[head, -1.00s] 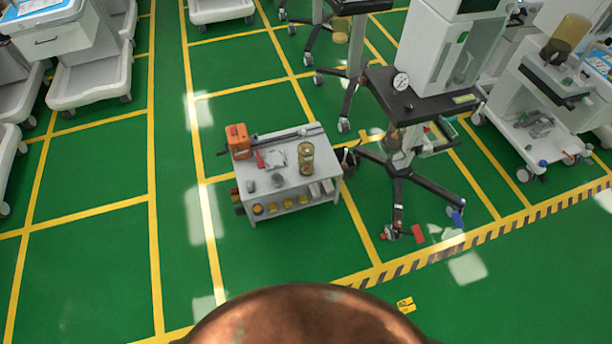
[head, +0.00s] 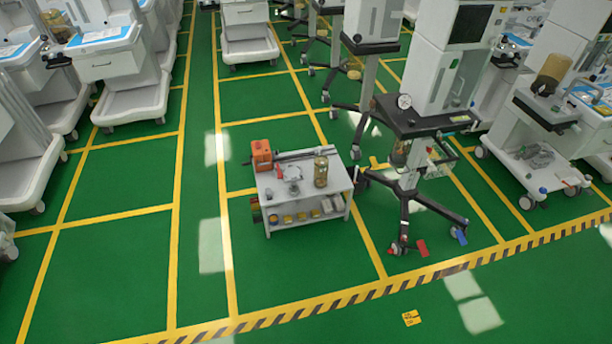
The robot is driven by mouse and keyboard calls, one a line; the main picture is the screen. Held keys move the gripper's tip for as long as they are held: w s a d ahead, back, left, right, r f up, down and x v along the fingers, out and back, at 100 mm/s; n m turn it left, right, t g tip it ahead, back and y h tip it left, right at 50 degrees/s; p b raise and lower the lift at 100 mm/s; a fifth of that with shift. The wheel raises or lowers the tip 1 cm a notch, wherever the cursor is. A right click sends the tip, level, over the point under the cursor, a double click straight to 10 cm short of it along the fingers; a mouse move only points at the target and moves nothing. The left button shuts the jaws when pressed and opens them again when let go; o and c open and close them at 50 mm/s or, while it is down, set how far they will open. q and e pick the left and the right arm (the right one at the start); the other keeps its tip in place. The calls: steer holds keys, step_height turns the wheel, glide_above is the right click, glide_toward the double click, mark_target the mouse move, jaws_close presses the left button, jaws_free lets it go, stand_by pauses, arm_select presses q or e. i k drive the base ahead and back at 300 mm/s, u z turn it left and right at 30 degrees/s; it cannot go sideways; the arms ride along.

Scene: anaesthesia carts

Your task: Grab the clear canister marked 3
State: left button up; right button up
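A clear canister with brownish contents (head: 320,171) stands upright on the right part of a small grey table's top. An amber-tinted clear canister (head: 553,72) sits on the white cart at the right. Neither of my grippers is in view.
The small table (head: 285,222) also holds an orange box (head: 262,154) and small parts, with more on its lower shelf. The wheeled stand (head: 408,205) spreads its legs close to the table's right. Carts line the back and sides.

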mark_target(320, 171)
steer(key=u, duration=0.85)
steer(key=i, duration=0.8)
steer(key=u, duration=0.8)
steer(key=i, duration=1)
steer(key=z, duration=0.45)
steer(key=i, duration=0.8)
steer(key=z, duration=0.8)
